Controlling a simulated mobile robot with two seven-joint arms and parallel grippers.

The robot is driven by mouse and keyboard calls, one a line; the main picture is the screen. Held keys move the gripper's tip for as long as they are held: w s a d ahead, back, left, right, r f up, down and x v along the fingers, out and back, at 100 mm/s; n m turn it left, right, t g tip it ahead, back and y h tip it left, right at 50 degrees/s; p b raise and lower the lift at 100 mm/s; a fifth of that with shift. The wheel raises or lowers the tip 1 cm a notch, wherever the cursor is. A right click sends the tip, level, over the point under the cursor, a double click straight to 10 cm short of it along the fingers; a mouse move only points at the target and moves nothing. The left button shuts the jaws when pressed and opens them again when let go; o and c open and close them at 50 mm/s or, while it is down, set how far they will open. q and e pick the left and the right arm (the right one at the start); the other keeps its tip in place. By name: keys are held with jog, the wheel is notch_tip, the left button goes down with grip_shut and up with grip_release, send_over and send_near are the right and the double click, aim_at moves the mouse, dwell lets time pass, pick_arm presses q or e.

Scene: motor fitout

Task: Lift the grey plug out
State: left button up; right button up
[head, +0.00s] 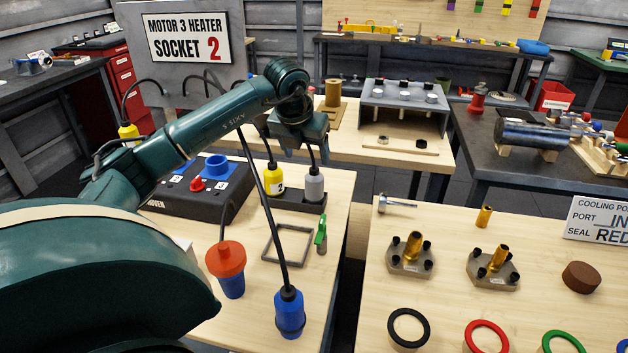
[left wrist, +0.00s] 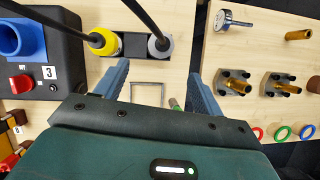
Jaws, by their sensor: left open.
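The grey plug (head: 314,188) stands upright in a dark holder (head: 290,201), to the right of a yellow plug (head: 273,180) marked 2. A dark cable rises from its top. In the left wrist view the grey plug (left wrist: 160,48) shows ahead of the gap between my fingers, and the yellow plug (left wrist: 103,42) lies to its left. My left gripper (head: 303,142) is open and empty, above the holder; its fingers also show in the left wrist view (left wrist: 159,68). The grey plug's lower end is hidden in the holder. My right gripper is not in view.
A socket box (head: 190,190) with a blue socket and red knob stands left of the holder. A grey square frame (head: 287,243), a green-handled tool (head: 321,234), a red-and-blue plug (head: 228,268) and a blue plug (head: 289,312) are in front. Dark cables hang near my arm.

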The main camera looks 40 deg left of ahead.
aim_at(312, 174)
pick_arm(q)
jog(key=p+x, duration=0.1)
jog(key=x, duration=0.6)
jog(key=shift+w+d+f, duration=0.1)
jog(key=shift+w+f, duration=0.05)
jog(key=shift+f, duration=0.15)
jog(key=shift+p+x, duration=0.5)
jog(key=shift+x, duration=2.15)
jog(key=shift+w+r, duration=0.1)
jog(key=shift+w, duration=0.1)
jog(key=shift+c, duration=0.6)
jog(key=c, duration=1)
